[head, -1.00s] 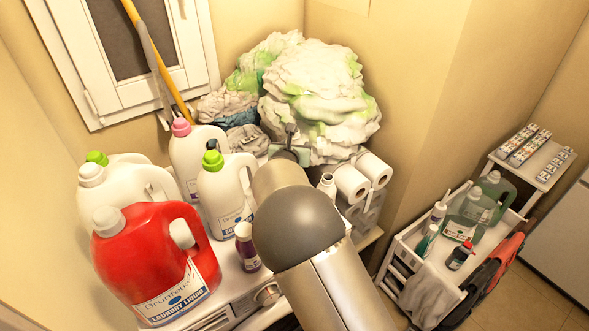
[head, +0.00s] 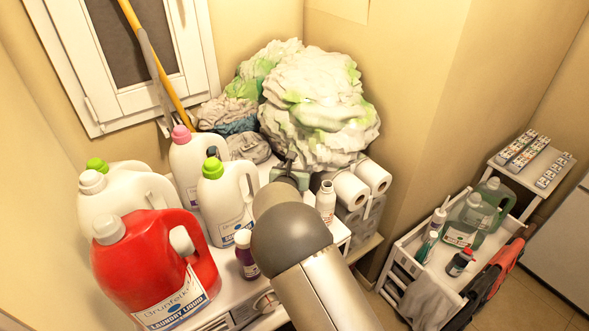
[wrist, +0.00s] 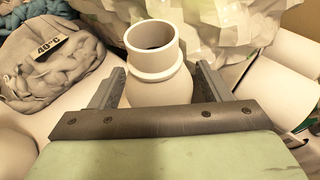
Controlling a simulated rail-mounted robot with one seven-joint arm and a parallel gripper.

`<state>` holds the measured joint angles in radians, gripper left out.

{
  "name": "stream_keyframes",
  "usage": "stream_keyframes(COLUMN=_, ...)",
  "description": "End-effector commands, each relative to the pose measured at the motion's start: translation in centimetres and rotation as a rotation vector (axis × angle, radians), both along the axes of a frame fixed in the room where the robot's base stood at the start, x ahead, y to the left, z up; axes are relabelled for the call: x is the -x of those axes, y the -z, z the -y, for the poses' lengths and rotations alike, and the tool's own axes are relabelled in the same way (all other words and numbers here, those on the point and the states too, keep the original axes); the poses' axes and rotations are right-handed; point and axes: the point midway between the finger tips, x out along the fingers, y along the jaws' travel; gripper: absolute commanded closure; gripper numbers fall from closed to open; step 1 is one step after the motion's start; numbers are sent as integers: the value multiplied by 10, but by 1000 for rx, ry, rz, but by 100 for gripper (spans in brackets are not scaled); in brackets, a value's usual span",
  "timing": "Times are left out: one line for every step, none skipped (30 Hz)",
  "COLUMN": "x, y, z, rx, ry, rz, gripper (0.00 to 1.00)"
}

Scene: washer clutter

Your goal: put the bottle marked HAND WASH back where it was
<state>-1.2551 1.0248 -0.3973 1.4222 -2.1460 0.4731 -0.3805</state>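A cream-white bottle with an open round neck (wrist: 153,52) stands between the two fingers of my gripper (wrist: 160,82) in the wrist view. The fingers are spread, one on each side, with a narrow gap showing at the right one. No label shows, so I cannot read HAND WASH on it. In the head view my gripper (head: 290,172) is in front of the laundry pile, and that bottle is hidden behind it. A small white bottle (head: 326,203) stands just right of my arm. A dark bottle with a white cap (head: 246,260) stands left of it. Neither label is legible.
Large white jugs and a red laundry jug (head: 155,270) crowd the left of the washer top. Paper rolls (head: 350,190) stand right, and a laundry pile (head: 318,100) is behind. A grey bag (wrist: 50,70) is left of the gripper. A white cart (head: 415,270) holds more bottles.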

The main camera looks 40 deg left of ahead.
Motion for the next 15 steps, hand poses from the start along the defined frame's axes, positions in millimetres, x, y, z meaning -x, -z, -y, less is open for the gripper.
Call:
stream_keyframes(x=0, y=0, z=0, rx=0, ry=0, rz=0, gripper=29)
stream_keyframes(x=0, y=0, z=0, rx=0, ry=0, rz=0, gripper=29)
stream_keyframes(x=0, y=0, z=0, rx=0, ry=0, rz=0, gripper=29)
stream_keyframes(x=0, y=0, z=0, rx=0, ry=0, rz=0, gripper=29)
stream_keyframes(x=0, y=0, z=0, rx=0, ry=0, rz=0, gripper=29)
stream_keyframes(x=0, y=0, z=0, rx=0, ry=0, rz=0, gripper=29)
stream_keyframes(x=0, y=0, z=0, rx=0, ry=0, rz=0, gripper=29)
stream_keyframes(x=0, y=-1, z=0, rx=0, ry=0, rz=0, gripper=29)
stream_keyframes(x=0, y=-1, z=0, rx=0, ry=0, rz=0, gripper=29)
stream_keyframes(x=0, y=-1, z=0, rx=1, ry=0, rz=0, gripper=29)
stream_keyframes(x=0, y=-1, z=0, rx=1, ry=0, rz=0, gripper=29)
stream_keyframes(x=1, y=-2, z=0, rx=3, ry=-1, rz=0, gripper=29)
stream_keyframes(x=1, y=-2, z=0, rx=3, ry=-2, rz=0, gripper=29)
stream_keyframes(x=5, y=0, z=1, rx=-1, ry=-2, rz=-1, gripper=29)
stream_keyframes(x=11, y=-2, z=4, rx=-2, ry=-1, rz=-1, gripper=29)
